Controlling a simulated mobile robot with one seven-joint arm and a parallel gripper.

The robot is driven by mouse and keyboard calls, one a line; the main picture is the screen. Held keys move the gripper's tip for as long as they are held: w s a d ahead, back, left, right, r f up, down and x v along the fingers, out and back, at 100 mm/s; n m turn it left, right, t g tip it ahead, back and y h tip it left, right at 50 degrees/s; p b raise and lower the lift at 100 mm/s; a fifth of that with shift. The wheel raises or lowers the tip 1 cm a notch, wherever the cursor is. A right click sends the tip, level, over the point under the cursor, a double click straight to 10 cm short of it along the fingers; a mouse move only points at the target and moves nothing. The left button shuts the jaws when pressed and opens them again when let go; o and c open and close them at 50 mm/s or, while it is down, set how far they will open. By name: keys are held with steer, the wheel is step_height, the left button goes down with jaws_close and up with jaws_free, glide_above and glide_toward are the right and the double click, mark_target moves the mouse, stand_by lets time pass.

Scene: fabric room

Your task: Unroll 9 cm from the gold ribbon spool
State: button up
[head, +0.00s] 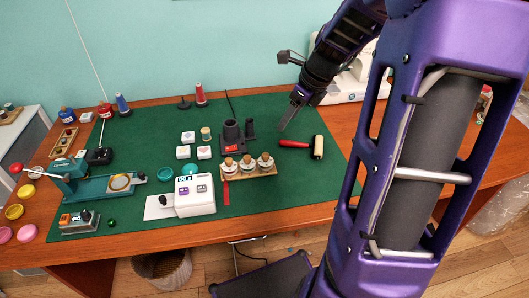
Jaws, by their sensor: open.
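I cannot surely pick out the gold ribbon spool in the head view; labels and small parts are too small to read. Two yellow round pieces (20,201) lie at the table's left edge, and a small beige spool-like piece (206,133) stands on the green mat (130,140). My gripper (288,121) is open and appears empty, above the mat's right part. It is right of the beige piece and far from the yellow pieces. Its fingers show nearly edge-on.
A wooden rack (248,175) with several jar-like pieces, a black holder (233,140) and a white machine (195,196) stand on the mat. A teal press (95,187) is at left. The mat's back middle is mostly clear.

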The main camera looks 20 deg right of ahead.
mark_target(266, 154)
steer(key=b+x, duration=0.3)
steer(key=x, duration=1.4)
steer(key=shift+d+f, duration=0.1)
steer(key=shift+f, duration=0.15)
jaws_close()
